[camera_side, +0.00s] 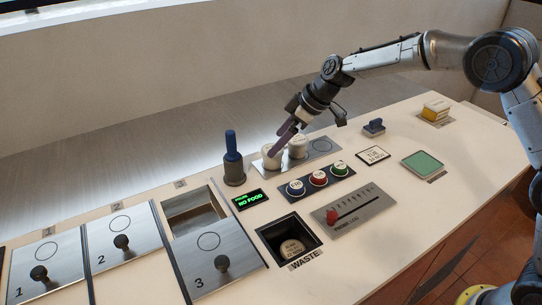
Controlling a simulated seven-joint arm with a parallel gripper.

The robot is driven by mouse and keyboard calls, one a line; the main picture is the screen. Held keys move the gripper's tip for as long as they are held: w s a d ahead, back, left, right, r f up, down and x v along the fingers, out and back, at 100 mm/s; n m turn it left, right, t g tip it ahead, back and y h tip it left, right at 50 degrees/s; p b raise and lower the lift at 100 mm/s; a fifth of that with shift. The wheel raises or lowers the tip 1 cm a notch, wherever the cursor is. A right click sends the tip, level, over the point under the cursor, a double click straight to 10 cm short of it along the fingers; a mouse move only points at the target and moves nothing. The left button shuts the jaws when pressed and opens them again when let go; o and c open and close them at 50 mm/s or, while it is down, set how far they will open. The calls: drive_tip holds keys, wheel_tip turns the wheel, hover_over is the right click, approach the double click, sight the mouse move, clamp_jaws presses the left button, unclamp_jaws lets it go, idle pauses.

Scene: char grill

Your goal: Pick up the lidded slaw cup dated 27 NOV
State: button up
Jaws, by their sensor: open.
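Two pale lidded cups stand on a metal strip (318,155) at the back of the counter. My gripper (281,147) is open and reaches down at the left cup (270,162), its fingers overlapping that cup in the picture. I cannot tell whether they touch it. The right cup (297,150) stands just beside the fingers, partly behind the gripper. A third pale lidded cup (291,248) sits in the square waste well (268,232), with small print on its lid. I cannot read a date on any of the cups.
A blue-handled tool (232,158) stands left of the cups. Coloured buttons (318,178), a red-knobbed slider (353,207) and a date card (373,155) lie in front and right. Numbered metal lids (123,238) with black knobs fill the left. An empty ring marks the strip's right end.

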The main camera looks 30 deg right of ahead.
sight(274, 163)
drive_tip(key=shift+d+x, duration=0.15)
drive_tip(key=shift+x, duration=1.25)
drive_tip(key=shift+d+x, duration=0.2)
drive_tip(key=shift+x, duration=1.15)
drive_tip(key=shift+f, duration=0.15)
drive_tip(key=c, duration=1.4)
